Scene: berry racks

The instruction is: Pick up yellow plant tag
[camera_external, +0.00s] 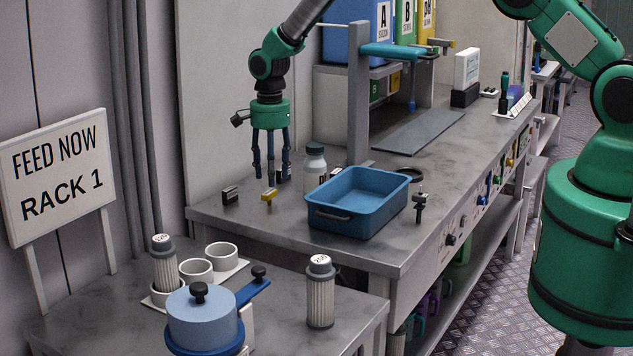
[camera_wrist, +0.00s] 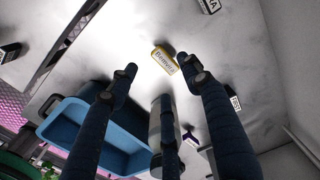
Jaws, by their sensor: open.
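The yellow plant tag (camera_external: 268,196) is small and stands on the grey bench, left of the blue bin. In the wrist view the yellow tag (camera_wrist: 164,61) shows a white face with dark print, just beyond my fingertips. My gripper (camera_external: 271,176) has several long dark-blue fingers pointing down, spread apart and empty. It hangs above and behind the tag, not touching it. The fingers also show in the wrist view (camera_wrist: 158,75), with the tag near the gap between two of them.
A blue bin (camera_external: 340,221) stands right of the tag. A grey post (camera_external: 358,95) rises behind.

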